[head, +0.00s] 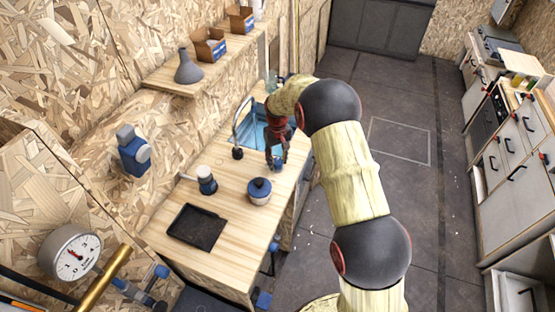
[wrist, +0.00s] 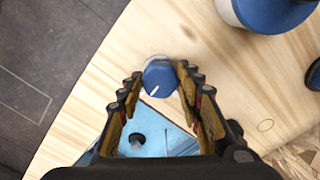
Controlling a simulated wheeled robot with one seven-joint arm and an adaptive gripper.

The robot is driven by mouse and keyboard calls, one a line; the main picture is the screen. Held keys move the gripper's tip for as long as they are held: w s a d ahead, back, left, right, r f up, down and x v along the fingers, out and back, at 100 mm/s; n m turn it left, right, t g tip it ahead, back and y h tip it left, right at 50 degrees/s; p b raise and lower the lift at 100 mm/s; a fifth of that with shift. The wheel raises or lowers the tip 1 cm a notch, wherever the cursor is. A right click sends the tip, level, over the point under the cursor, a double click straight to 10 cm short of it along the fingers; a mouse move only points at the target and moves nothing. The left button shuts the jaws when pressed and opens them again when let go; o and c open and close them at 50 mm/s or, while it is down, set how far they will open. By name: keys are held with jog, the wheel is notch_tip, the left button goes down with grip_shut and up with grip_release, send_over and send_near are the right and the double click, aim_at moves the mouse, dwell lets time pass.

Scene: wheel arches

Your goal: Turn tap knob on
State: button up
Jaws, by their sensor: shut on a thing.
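The tap knob (wrist: 158,77) is a small blue round knob with a white line on its top, at the counter edge beside the blue sink (wrist: 155,138). My gripper (wrist: 159,82) has its fingers on either side of the knob and is shut on it. In the head view my gripper (head: 277,155) points down at the counter, with the blue of the knob (head: 277,166) just below it. The curved metal tap (head: 240,126) stands at the wall side of the sink in the head view.
A shelf (head: 175,80) holds a grey flask (head: 188,70) and boxes. Open floor lies to the right.

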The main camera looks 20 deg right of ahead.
aim_at(277, 161)
jog(key=shift+m, duration=0.6)
jog(key=o, duration=1.2)
jog(key=shift+c, duration=0.2)
notch_tip(277, 161, up, 12)
jog(key=shift+w, duration=0.15)
